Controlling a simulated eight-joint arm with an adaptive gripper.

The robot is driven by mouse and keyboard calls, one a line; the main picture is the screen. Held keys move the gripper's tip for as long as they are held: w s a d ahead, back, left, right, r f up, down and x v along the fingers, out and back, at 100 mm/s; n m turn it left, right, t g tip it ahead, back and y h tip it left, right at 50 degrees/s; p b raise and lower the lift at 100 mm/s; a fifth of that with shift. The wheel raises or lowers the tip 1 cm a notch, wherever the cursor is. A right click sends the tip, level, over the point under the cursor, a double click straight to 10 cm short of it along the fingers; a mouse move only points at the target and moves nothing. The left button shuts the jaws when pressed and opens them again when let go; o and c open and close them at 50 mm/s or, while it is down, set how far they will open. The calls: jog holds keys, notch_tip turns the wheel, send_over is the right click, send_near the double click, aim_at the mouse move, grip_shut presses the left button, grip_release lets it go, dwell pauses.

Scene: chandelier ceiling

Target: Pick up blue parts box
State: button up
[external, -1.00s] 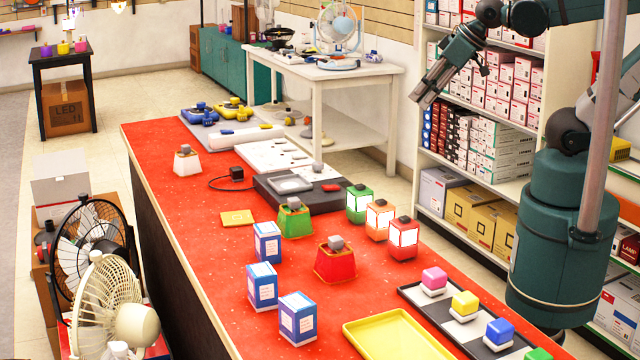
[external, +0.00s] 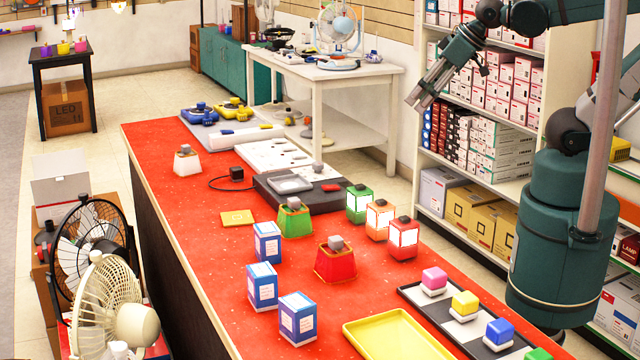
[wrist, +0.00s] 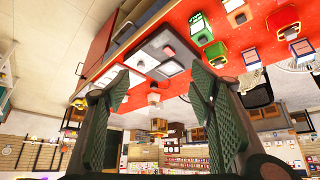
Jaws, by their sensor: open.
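Three blue parts boxes with white labels stand upright on the red counter (external: 185,215). The far blue parts box (external: 267,243), the middle blue parts box (external: 262,287) and the near blue parts box (external: 298,318) form a loose row at the counter's left side. Two blue boxes also show at the right of the wrist view, one of them clearly (wrist: 302,50). My gripper (external: 416,104) is open and empty, high up near the shelves at the right, well away from the boxes. Its two fingers stand wide apart in the wrist view (wrist: 160,95).
A red shade (external: 336,262) and a green shade (external: 294,219) stand close to the boxes. Fans (external: 105,300) stand beside the counter's left edge.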

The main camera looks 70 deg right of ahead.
jog(key=w+a+f+n+t+y+b, duration=0.1)
jog(key=w+a+f+n+y+b, duration=0.3)
jog(key=a, duration=0.6)
jog(key=w+a+f+p, duration=0.1)
jog(key=w+a, duration=0.5)
jog(key=a, duration=0.3)
jog(key=w+a+f+n+t+y+b, duration=0.1)
jog(key=w+a+f+n+b, duration=0.3)
jog(key=a, duration=0.6)
jog(key=n+g+y+b, duration=0.1)
jog(key=n+y+b, duration=0.15)
jog(key=y, duration=0.45)
send_near(302, 300)
jog(key=w+a, duration=0.2)
jog(key=shift+s+a+f+n, duration=0.1)
jog(key=shift+a+f+n, duration=0.25)
jog(key=shift+x, duration=1.3)
